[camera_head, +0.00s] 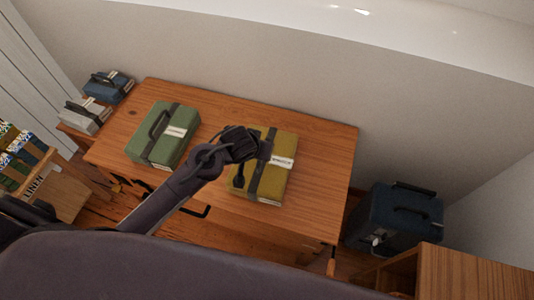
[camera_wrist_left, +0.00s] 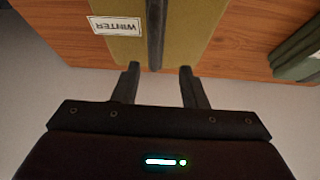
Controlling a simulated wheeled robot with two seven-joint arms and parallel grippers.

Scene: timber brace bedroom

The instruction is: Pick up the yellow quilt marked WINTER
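The yellow quilt (camera_head: 275,175) is a flat folded bundle with a dark strap and a white label. It lies on the wooden chest top, and the label reads WINTER in the left wrist view (camera_wrist_left: 185,20). My left gripper (camera_head: 254,143) is over the quilt's upper left part in the head view and covers some of it. In the wrist view its two fingers (camera_wrist_left: 160,78) are apart, with the strap in line with the gap and nothing seen between them. Whether the fingertips touch the quilt is unclear. My right gripper is out of view.
A green bundle (camera_head: 175,145) lies left on the same chest (camera_head: 215,115). Blue (camera_head: 108,86) and grey (camera_head: 84,117) bundles sit farther left. A dark blue case (camera_head: 395,218) stands right of the chest. The wall is close behind. Bare wood shows right of the quilt.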

